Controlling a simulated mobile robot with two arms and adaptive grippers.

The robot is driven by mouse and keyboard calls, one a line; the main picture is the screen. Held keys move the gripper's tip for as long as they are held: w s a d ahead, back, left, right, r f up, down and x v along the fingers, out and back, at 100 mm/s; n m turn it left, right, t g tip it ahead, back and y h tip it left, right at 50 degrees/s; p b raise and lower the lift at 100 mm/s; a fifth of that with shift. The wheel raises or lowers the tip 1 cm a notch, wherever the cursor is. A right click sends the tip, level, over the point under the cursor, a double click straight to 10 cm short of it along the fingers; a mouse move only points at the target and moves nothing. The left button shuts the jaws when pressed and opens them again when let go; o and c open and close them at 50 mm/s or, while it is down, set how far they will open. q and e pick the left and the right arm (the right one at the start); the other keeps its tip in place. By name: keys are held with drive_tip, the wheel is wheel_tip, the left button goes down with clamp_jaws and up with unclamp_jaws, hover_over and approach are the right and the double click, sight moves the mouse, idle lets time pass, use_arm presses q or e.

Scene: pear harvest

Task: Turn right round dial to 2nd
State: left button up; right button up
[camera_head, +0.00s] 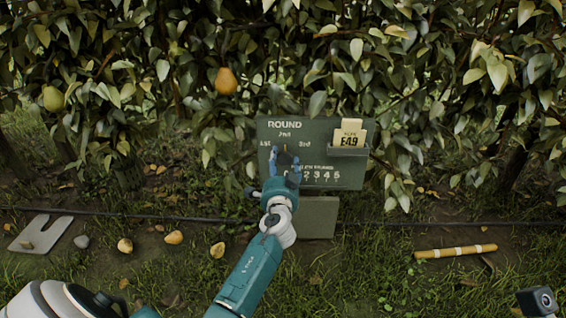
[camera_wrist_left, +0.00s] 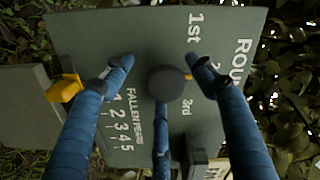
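The dark green board (camera_head: 345,178) headed ROUND stands in front of the hedge. Its dark round dial (camera_wrist_left: 165,86) shows in the wrist view, with 1st and 3rd printed on either side; the 2nd label is partly covered by a finger. A small yellow mark (camera_wrist_left: 188,77) at the dial's edge appears to point towards 2nd. My left gripper (camera_head: 284,163) is in front of the dial and hides most of it in the head view. In the wrist view its blue fingers (camera_wrist_left: 157,72) are spread around the dial, apart from each other. Contact is unclear. My right gripper is not in view.
The board also carries a FALLEN PEARS number scale (camera_wrist_left: 122,120), a yellow slider (camera_wrist_left: 66,88) and a card holder (camera_head: 347,152) with cards. Several pears (camera_head: 173,237) lie on the grass. A pear (camera_head: 226,81) hangs above. A yellowish stick (camera_head: 455,252) lies right.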

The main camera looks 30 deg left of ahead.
use_arm(q)
drive_tip(key=shift+w+d+r, duration=0.1)
drive_tip(key=shift+r, duration=0.05)
drive_tip(key=shift+s+d, duration=0.3)
drive_tip(key=shift+s, duration=0.1)
drive_tip(key=v, duration=1.1)
drive_tip(key=shift+s, duration=0.1)
